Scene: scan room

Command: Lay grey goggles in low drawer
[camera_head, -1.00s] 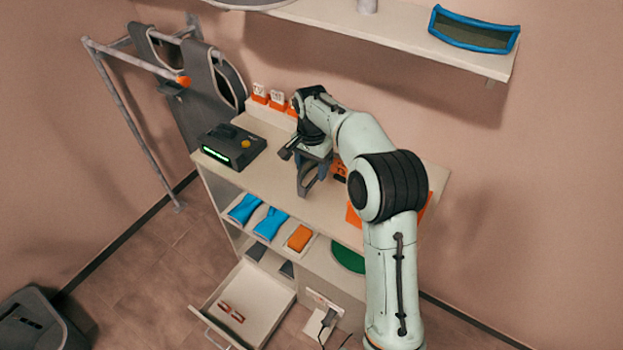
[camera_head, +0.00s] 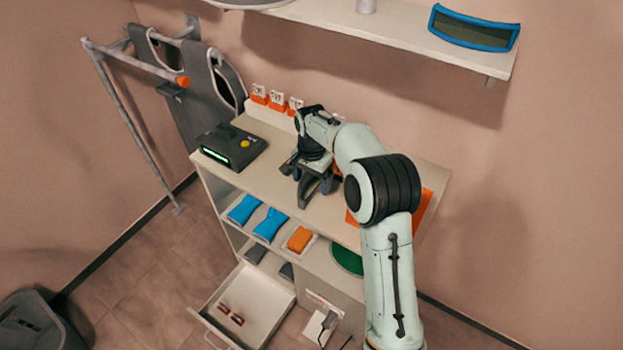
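My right gripper (camera_head: 312,192) is low over the countertop (camera_head: 262,187), pointing down near its middle. Its dark fingers blend with whatever is between or behind them, so I cannot tell whether they hold anything. I cannot clearly make out grey goggles; they may be hidden at the gripper. The low drawer (camera_head: 262,318) is pulled open at the bottom of the cabinet. A small red-brown pair of glasses (camera_head: 231,314) lies in it, with bare floor around it. My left gripper is not in view.
A black device with a green display (camera_head: 229,147) stands on the counter's left. Blue items (camera_head: 270,225) and an orange block (camera_head: 300,239) fill the shelf below. A rack with grey aprons (camera_head: 190,85) stands left.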

